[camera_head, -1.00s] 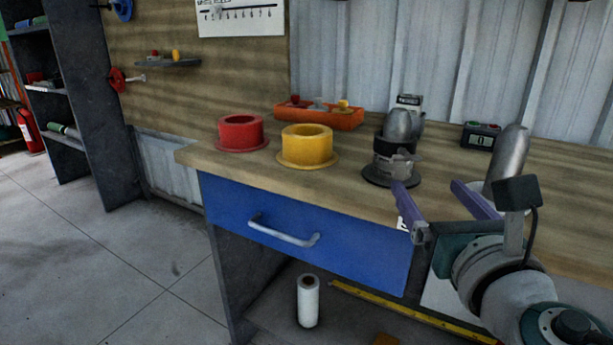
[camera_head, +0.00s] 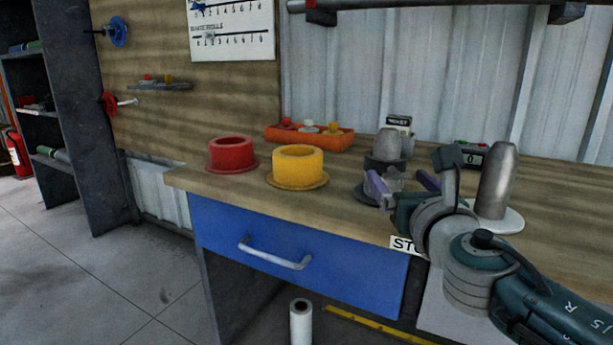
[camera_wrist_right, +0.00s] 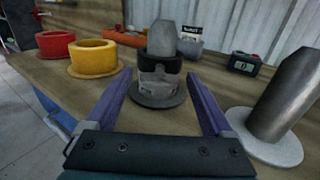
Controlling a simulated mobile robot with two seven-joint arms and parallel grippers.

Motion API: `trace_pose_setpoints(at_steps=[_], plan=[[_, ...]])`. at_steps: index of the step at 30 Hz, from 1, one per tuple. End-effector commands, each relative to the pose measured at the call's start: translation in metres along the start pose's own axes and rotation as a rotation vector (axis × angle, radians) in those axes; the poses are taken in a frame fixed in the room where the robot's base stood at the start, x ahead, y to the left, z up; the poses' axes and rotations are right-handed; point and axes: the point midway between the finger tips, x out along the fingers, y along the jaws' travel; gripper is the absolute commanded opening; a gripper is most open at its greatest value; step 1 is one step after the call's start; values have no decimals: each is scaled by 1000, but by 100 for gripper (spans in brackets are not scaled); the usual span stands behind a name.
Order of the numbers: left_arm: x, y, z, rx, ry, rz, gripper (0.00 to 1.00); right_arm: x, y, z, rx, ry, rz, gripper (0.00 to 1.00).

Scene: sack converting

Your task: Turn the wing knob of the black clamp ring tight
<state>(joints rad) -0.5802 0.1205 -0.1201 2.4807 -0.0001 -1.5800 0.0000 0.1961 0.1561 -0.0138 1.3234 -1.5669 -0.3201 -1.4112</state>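The black clamp ring (camera_head: 384,163) sits around a grey metal cylinder (camera_head: 389,143) with a rounded top, on a dark round base (camera_head: 364,190). It also shows upright in the middle of the right wrist view (camera_wrist_right: 174,64). A grey part on its near side, perhaps the wing knob (camera_wrist_right: 158,85), shows there; its wings are not clear. My right gripper (camera_head: 403,184) is open, its purple fingers wide apart and pointing at the near side of the ring. Nothing is held between them. In the head view the gripper hides part of the base. My left gripper is not in view.
A yellow collar (camera_head: 298,165) and a red collar (camera_head: 231,154) stand left on the wooden bench. An orange tray (camera_head: 336,141) is behind. A tall grey cylinder on a white base (camera_head: 497,185) stands close on the right, with a dark digital device (camera_head: 468,152) behind it.

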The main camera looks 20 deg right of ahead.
Motion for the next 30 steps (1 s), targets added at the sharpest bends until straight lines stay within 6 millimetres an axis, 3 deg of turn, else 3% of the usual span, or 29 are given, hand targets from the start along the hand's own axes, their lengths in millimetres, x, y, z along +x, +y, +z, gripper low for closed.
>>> trace_pose_setpoints(at_steps=[2, 22, 30], plan=[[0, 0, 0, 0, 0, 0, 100, 0, 0, 0, 0, 0, 0, 76], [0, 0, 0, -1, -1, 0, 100, 0, 0, 0, 0, 0, 0, 1], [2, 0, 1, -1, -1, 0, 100, 0, 0, -1, 30, 0, 0, 1]])
